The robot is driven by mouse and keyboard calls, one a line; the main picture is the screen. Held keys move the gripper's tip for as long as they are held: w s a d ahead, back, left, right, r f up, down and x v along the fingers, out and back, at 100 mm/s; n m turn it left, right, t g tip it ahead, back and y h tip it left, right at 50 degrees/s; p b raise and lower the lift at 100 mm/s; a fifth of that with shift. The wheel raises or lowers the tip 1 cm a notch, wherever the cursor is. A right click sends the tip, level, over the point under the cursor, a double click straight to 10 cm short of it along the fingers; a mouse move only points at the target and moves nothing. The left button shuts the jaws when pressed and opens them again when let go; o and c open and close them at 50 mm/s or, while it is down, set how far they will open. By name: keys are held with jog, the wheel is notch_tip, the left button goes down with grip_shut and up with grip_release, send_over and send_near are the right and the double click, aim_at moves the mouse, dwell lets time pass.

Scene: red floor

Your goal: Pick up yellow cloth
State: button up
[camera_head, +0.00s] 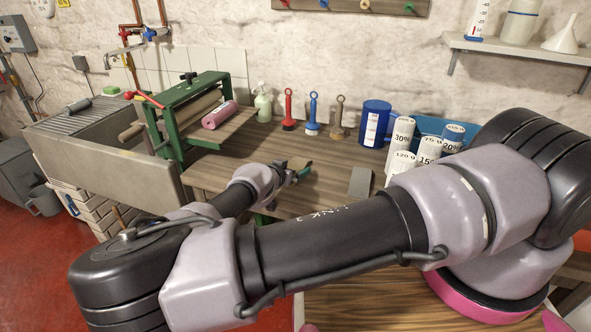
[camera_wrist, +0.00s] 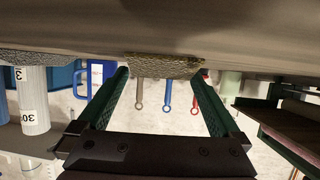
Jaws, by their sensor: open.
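A flat, rough olive-tan piece, likely the yellow cloth (camera_wrist: 163,65), lies on the workbench in the wrist view, which shows the scene upside down. It spans the gap between the fingertips of my gripper (camera_wrist: 162,76). The fingers are apart, one near each end of the piece; I cannot tell if they touch it. In the head view my gripper (camera_head: 299,172) is low over the workbench (camera_head: 325,194), its dark green fingers pointing right. No clearly yellow cloth shows there; my wrist and fingers cover that spot.
A grey slab (camera_head: 360,181) lies right of my gripper. Red, blue and tan handled tools (camera_head: 313,115) stand behind, with a blue mug (camera_head: 375,123) and white labelled cylinders (camera_head: 401,141) at the right. A green roller press (camera_head: 190,118) stands left. The bench around my gripper is mostly clear.

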jog(key=shift+w+d+f, duration=0.2)
jog(key=shift+w+f, duration=0.05)
jog(key=shift+w, duration=0.2)
jog(key=c, duration=1.5)
jog(key=shift+r, duration=0.15)
